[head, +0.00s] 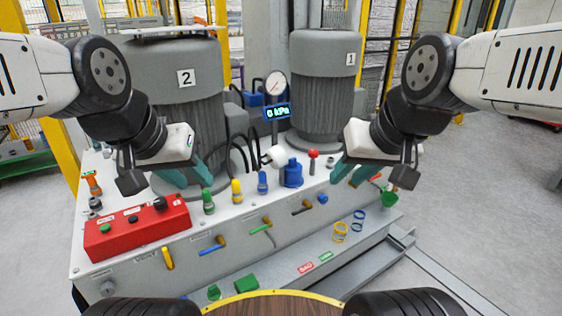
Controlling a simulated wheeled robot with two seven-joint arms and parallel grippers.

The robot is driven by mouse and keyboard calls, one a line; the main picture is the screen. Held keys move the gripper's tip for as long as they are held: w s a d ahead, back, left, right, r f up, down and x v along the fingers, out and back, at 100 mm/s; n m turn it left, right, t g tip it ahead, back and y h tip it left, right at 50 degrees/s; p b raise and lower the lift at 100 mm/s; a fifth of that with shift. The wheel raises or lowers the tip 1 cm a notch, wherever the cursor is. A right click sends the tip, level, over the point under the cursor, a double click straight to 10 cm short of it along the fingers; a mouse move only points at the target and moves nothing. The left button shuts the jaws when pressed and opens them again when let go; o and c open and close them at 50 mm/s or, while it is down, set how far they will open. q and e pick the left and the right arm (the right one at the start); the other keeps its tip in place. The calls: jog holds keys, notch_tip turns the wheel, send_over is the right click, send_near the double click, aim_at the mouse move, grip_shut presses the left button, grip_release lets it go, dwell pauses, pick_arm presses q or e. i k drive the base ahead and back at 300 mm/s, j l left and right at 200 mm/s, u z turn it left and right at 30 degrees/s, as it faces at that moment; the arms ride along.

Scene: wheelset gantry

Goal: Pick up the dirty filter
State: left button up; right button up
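No part is marked as the dirty filter. A small white cylinder (274,156) with a dark end lies tilted behind the blue housing (291,174) in the middle of the bench; I cannot tell whether it is the filter or whether it is dirty. My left gripper (190,176) has teal fingers apart and is empty, above the bench left of the cylinder and behind the red control box. My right gripper (353,173) is also open and empty, to the right of the blue housing. Neither gripper touches the cylinder or housing.
Tanks 2 (190,110) and 1 (325,85) stand at the back with a gauge (275,84) between them. The red control box (137,229) and several valves line the front. Rings and BAD (305,267) and GOOD (326,256) labels are on the lower shelf.

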aim_at(293, 165)
jog(key=i+l, duration=0.15)
jog(key=l, duration=0.3)
jog(key=i+l+u, duration=0.65)
jog(key=i+j, duration=0.05)
jog(key=j, duration=0.05)
